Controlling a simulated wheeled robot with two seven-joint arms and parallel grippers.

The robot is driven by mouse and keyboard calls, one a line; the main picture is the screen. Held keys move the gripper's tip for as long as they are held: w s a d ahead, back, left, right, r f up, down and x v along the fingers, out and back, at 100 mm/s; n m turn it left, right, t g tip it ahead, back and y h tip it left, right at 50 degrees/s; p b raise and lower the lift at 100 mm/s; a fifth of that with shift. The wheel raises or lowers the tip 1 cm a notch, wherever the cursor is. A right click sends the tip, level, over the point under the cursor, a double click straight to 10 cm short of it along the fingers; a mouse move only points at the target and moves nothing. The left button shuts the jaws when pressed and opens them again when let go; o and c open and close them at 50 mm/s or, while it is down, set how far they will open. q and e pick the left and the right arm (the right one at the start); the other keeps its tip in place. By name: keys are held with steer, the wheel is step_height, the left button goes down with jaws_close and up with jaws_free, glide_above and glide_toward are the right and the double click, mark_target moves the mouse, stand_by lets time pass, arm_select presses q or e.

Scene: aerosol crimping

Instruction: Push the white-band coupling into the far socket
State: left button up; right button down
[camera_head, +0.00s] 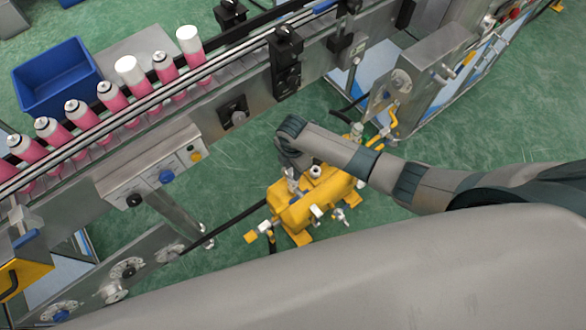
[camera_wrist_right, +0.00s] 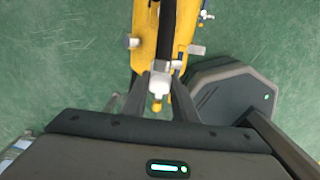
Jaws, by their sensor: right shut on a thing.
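My right gripper (camera_head: 292,182) reaches down to the yellow unit (camera_head: 318,205) on the green floor. In the right wrist view its two fingers (camera_wrist_right: 159,88) are shut on a small pale fitting (camera_wrist_right: 160,76), which looks like the white-band coupling. A yellow part (camera_wrist_right: 157,104) shows below it, between the fingers. A dark hose (camera_wrist_right: 168,30) runs over the yellow body beyond the fingers. The fitting is too small in the head view to make out. I cannot tell which opening is the far socket. My left gripper is out of view.
A conveyor with several pink cans (camera_head: 166,68) crosses the upper left, near a blue bin (camera_head: 55,78). A steel panel with round ports (camera_head: 128,268) stands at lower left, and a steel box (camera_head: 420,68) at upper right. A black hose (camera_head: 235,220) reaches the yellow unit.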

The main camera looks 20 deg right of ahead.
steer(key=shift+p, duration=0.4)
stand_by(0.7)
steer(key=shift+f, duration=0.5)
stand_by(0.6)
stand_by(1.5)
steer(key=shift+f, duration=0.15)
stand_by(0.6)
steer(key=c, duration=1.4)
jaws_free()
steer(key=shift+o, duration=0.2)
step_height(320, 180, up, 18)
steer(key=b, duration=0.1)
steer(key=shift+f, duration=0.25)
